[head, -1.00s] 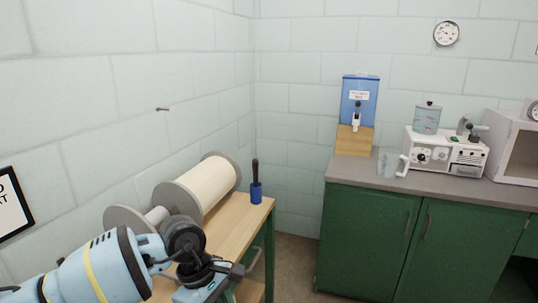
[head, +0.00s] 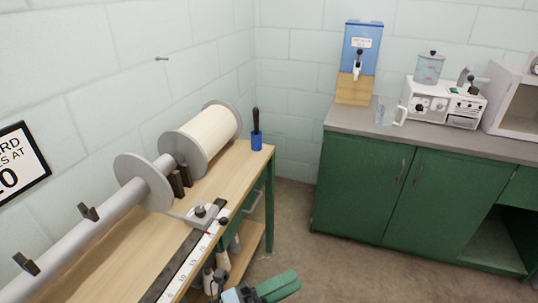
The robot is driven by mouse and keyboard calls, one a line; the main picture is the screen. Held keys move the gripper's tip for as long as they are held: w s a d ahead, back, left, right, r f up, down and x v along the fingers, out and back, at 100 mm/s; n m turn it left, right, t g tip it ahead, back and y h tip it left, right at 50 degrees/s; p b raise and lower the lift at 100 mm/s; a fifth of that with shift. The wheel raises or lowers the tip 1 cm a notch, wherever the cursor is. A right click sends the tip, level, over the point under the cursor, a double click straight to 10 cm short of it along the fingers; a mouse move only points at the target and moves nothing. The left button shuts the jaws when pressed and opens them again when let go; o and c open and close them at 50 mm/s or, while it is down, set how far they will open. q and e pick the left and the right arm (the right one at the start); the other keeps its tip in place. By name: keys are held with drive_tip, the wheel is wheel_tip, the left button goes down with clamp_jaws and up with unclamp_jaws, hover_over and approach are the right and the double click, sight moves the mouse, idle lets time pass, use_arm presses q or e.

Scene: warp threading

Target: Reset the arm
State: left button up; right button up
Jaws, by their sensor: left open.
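My left gripper (head: 285,286) shows at the bottom edge in the head view, right of the wooden bench (head: 228,180). Its green fingers point to the right over the floor and hold nothing; it is open. Most of its arm is out of the picture. The warp beam (head: 208,134), a spool of cream thread between grey discs on a long grey shaft, lies along the bench by the left wall. My right gripper is not in view.
A blue holder (head: 257,142) with a dark-handled tool stands at the bench's far end. A ruler strip (head: 190,266) runs along the bench's front edge. Green cabinets (head: 365,185) stand at the right. The floor (head: 345,265) between is clear.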

use_arm(q)
drive_tip(key=s+a+f+n+t+y+p, duration=0.1)
drive_tip(key=s+a+f+n+t+y, duration=0.25)
drive_tip(key=a+f+n+y, duration=0.6)
drive_tip(key=s+a+f+n+t+y+p, duration=0.15)
drive_tip(key=a+f+n+t+y, duration=0.3)
drive_tip(key=n, duration=0.95)
drive_tip(key=s+a+f+n+g+y, duration=0.2)
drive_tip(key=s+a+f+n+g, duration=0.1)
drive_tip(key=s, duration=0.5)
drive_tip(key=s+a+f+n+g+y, duration=0.2)
drive_tip(key=s+a+f+n, duration=0.3)
drive_tip(key=s+f, duration=0.3)
drive_tip(key=shift+s+a+g, duration=0.45)
drive_tip(key=shift+a+g, duration=0.15)
drive_tip(key=shift+g, duration=0.2)
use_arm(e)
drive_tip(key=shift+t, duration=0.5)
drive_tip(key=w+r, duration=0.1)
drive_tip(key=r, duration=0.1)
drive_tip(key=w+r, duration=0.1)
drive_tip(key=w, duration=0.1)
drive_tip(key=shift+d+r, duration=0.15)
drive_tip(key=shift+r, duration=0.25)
use_arm(q)
drive_tip(key=shift+n, duration=0.25)
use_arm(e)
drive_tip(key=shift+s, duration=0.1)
